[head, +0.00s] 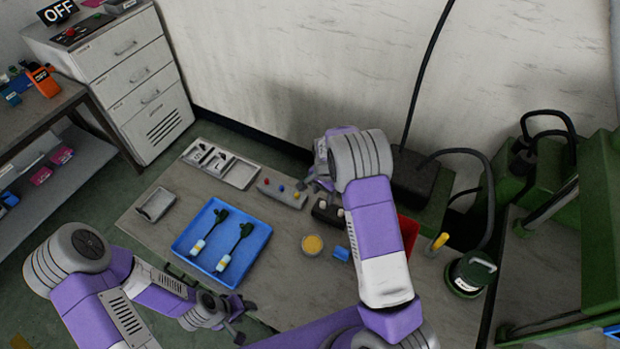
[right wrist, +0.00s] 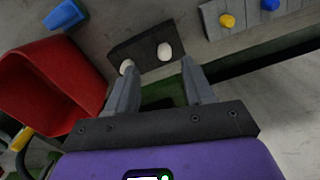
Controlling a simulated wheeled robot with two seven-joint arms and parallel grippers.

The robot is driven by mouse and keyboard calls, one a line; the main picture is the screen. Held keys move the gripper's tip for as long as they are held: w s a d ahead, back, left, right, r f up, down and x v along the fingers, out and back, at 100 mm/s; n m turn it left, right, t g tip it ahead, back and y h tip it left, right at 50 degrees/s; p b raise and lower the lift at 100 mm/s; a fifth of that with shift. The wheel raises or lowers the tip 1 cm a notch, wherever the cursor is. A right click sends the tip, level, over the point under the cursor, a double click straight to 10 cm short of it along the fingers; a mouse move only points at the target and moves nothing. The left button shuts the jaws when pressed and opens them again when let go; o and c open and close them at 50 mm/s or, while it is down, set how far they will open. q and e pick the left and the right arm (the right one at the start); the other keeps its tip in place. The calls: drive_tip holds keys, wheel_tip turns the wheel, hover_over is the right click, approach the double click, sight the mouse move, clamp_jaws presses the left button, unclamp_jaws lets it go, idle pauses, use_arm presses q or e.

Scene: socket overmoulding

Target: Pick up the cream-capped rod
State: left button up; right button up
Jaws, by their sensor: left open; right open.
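A dark block (head: 324,217) on the workbench carries two pale, cream-white caps, and its top face also shows in the right wrist view (right wrist: 145,42). One cap (right wrist: 164,50) shows between my fingertips in that view; the other cap (right wrist: 127,66) is beside the left finger's tip. Any rod below the caps is hidden. My right gripper (right wrist: 158,66) is open and empty, with its fingers pointing toward the block; in the head view it is near the block's far side. My left gripper (head: 240,320) is open and empty at the bench's near edge.
A grey block (head: 280,193) with coloured knobs stands beside the dark block. A red bin (head: 409,235), a blue piece (head: 341,253) and a yellow-topped round container (head: 312,245) are close by. A blue tray (head: 190,240) holds two dark-and-white tools. Bare bench lies between the tray and the container.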

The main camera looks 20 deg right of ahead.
sight(323, 202)
drive_tip(key=shift+w+r, duration=0.3)
drive_tip(key=shift+w, duration=0.2)
drive_tip(key=shift+w+d+f, duration=0.1)
drive_tip(key=shift+w+f, duration=0.05)
drive_tip(key=shift+f, duration=0.1)
drive_tip(key=f, duration=0.6)
drive_tip(key=shift+s+f+p, duration=0.25)
drive_tip(key=shift+f+p, duration=0.1)
drive_tip(key=shift+p, duration=0.05)
clamp_jaws()
